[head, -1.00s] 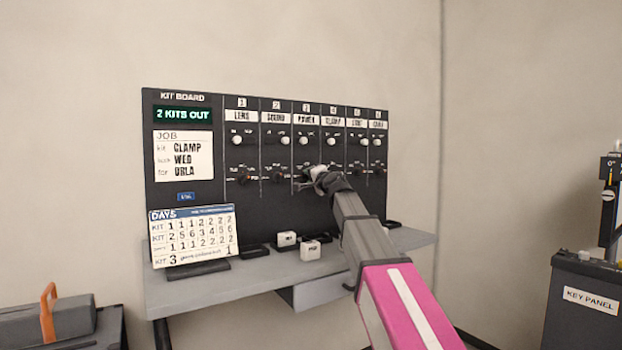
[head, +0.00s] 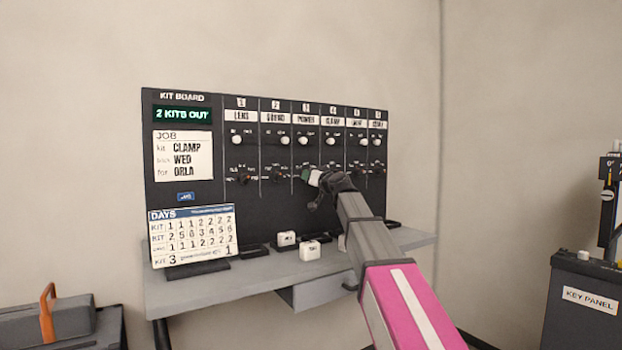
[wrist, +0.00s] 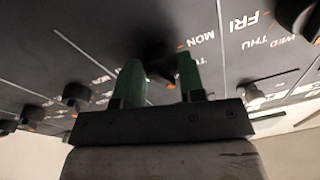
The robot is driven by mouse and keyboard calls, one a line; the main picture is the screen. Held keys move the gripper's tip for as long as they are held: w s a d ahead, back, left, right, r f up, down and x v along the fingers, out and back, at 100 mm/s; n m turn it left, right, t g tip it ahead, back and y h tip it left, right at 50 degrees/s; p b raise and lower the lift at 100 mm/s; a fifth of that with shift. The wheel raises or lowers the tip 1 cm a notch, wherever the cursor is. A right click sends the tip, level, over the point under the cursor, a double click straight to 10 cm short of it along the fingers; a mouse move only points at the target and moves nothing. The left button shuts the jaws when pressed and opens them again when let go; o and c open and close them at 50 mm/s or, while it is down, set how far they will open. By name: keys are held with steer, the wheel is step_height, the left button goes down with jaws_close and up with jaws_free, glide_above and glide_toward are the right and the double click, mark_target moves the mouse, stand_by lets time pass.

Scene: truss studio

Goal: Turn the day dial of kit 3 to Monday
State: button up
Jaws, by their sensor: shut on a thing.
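The kit board (head: 265,205) is a dark upright panel with numbered columns, each with a white knob above and a day dial below. My gripper (head: 311,178) is at the lower dial of column 3, labelled POWER, and hides that dial in the head view. In the wrist view, the green fingertips of my gripper (wrist: 160,78) stand on either side of a dark day dial (wrist: 158,64), shut on it. An orange mark shows at the dial's edge near the printed MON. FRI, THU and WED are printed farther right. The dial's pointer is mostly hidden.
A grey shelf (head: 200,290) under the board holds two small white blocks and a DAYS calendar card (head: 192,236). Other day dials (wrist: 75,95) stand close beside my gripper. A KEY PANEL cabinet (head: 590,310) stands at the right.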

steer(key=n+g, duration=0.1)
steer(key=n, duration=1.3)
steer(key=shift+n+g, duration=0.4)
steer(key=o, duration=0.9)
steer(key=shift+r, duration=0.1)
steer(key=v, duration=1.1)
steer(key=shift+w, duration=0.1)
steer(key=shift+d, duration=0.15)
